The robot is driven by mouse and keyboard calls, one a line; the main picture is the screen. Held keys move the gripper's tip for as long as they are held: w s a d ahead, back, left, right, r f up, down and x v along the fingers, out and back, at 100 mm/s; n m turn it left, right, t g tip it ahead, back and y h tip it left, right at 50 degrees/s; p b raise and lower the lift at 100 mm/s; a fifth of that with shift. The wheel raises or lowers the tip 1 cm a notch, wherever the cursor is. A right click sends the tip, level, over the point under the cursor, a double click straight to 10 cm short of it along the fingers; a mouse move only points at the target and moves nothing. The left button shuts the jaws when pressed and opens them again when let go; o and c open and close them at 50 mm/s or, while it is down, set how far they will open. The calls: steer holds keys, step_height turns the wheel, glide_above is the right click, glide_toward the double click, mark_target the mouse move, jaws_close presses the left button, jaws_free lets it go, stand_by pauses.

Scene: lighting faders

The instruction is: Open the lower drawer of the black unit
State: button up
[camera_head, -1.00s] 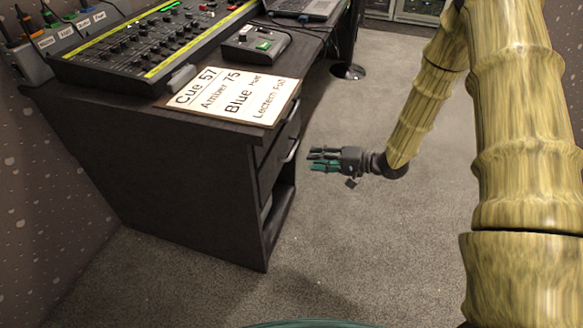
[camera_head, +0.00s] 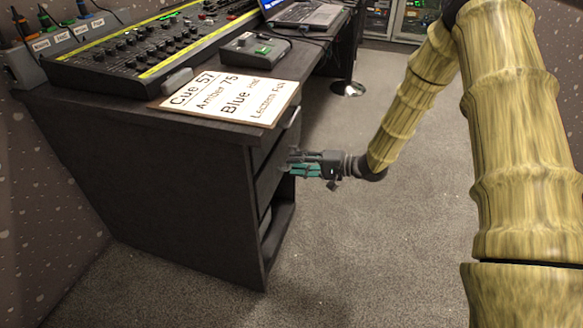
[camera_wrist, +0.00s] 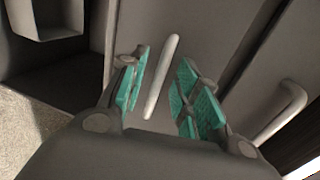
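The black unit (camera_head: 180,190) is the desk pedestal on the left, with its drawer fronts facing right. The lower drawer (camera_head: 268,181) looks closed. Its pale bar handle (camera_wrist: 162,75) shows in the wrist view, between the fingers of my gripper (camera_wrist: 166,62). The teal-padded fingers are open, one on each side of the handle, with visible gaps. In the head view my gripper (camera_head: 291,164) is at the drawer front and hides the lower handle. The upper drawer's handle (camera_wrist: 282,112) is to the right in the wrist view.
An open compartment (camera_wrist: 50,18) lies below the drawers. On the desktop are a lighting console (camera_head: 150,50), a small control box (camera_head: 255,50), a cue sheet (camera_head: 230,97) and a laptop (camera_head: 305,14). The carpet (camera_head: 400,240) right of the unit is clear.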

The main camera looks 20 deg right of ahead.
steer(key=shift+b+x, duration=0.3)
steer(key=shift+x, duration=0.9)
jaws_close()
